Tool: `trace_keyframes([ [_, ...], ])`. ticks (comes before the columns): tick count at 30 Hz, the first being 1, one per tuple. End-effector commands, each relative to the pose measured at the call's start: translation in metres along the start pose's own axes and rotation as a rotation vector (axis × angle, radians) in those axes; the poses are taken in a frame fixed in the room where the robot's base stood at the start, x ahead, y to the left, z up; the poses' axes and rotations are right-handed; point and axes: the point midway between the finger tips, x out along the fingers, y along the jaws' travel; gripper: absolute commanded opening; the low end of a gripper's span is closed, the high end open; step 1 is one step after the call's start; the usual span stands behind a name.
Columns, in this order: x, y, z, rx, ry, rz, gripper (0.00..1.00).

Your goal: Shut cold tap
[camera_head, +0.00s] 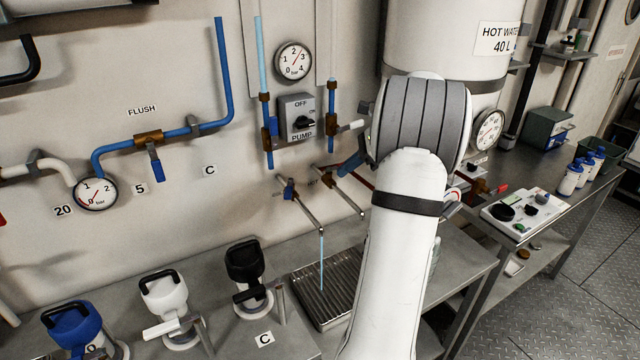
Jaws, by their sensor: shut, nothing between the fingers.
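The cold tap appears to be the left of two wall spouts, with a small blue lever (289,189) on its metal spout (304,210). A thin pale-blue stream of water (322,262) falls from its tip to the ribbed drain tray (312,291) below. The second spout (345,194) is to its right, with no stream visible from it. My white and grey arm fills the middle right of the view. My gripper is hidden behind the arm's wrist, so its fingers and their distance from the tap do not show.
Above the taps are a pump switch box (298,118), a round gauge (293,62) and blue pipes. A hot water tank (447,38) stands behind my arm. Blue (84,325), white (166,298) and black (246,268) handled items stand left of the tray. A control panel (522,215) is at right.

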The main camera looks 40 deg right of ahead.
Motion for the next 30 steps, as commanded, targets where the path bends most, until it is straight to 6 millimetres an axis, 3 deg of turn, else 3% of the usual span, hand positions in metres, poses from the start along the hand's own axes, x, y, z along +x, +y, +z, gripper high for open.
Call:
trace_keyframes([
  [15,0.100,0.001,0.006,-0.008,0.003,0.007,0.00],
  [21,0.117,0.001,0.025,-0.008,0.004,0.005,0.00],
  [30,0.123,0.001,0.029,-0.007,0.004,0.004,0.00],
])
